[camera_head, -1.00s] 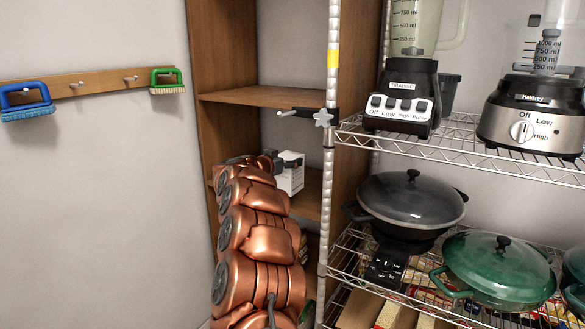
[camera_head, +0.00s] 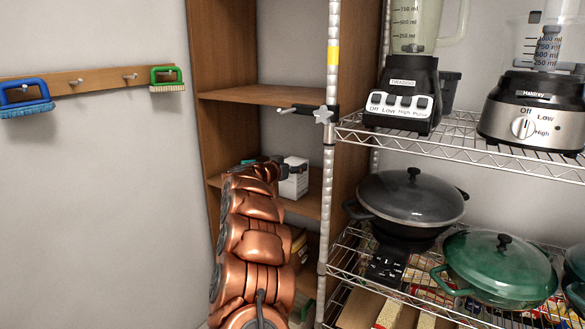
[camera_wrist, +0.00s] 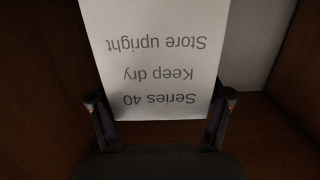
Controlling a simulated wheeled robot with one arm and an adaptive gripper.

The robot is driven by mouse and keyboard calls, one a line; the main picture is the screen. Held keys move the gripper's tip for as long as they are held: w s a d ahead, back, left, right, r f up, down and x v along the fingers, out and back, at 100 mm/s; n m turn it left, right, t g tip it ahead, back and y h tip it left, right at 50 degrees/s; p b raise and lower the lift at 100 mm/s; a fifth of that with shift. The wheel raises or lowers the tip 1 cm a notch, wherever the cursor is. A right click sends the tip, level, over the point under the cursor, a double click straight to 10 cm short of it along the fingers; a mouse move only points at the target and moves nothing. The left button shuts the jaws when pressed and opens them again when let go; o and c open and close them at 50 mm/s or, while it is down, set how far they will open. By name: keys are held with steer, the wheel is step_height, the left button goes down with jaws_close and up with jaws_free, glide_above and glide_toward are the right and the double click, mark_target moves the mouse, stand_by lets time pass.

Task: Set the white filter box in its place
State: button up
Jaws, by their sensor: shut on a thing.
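The white filter box (camera_head: 294,180) is inside the wooden shelf unit, at the middle shelf's level. In the wrist view the box (camera_wrist: 152,60) fills the upper middle, with upside-down print reading "Series 40", "Keep dry" and "Store upright". My gripper (camera_wrist: 160,100) is shut on the box, one dark finger at each side of its near end. In the head view my gripper (camera_head: 284,168) is small and partly hidden behind my copper arm. The box looks upright there. I cannot tell whether its base touches the shelf board.
The wooden middle shelf (camera_head: 312,204) shows bare board right of the box. A metal rack post (camera_head: 328,190) stands close to the right, with a clamp (camera_head: 322,115) on it. The wire rack holds a blender (camera_head: 405,95), a black pan (camera_head: 411,200) and a green pot (camera_head: 500,270).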

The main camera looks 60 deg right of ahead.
steer(key=o, duration=1.4)
steer(key=shift+a+r, duration=0.1)
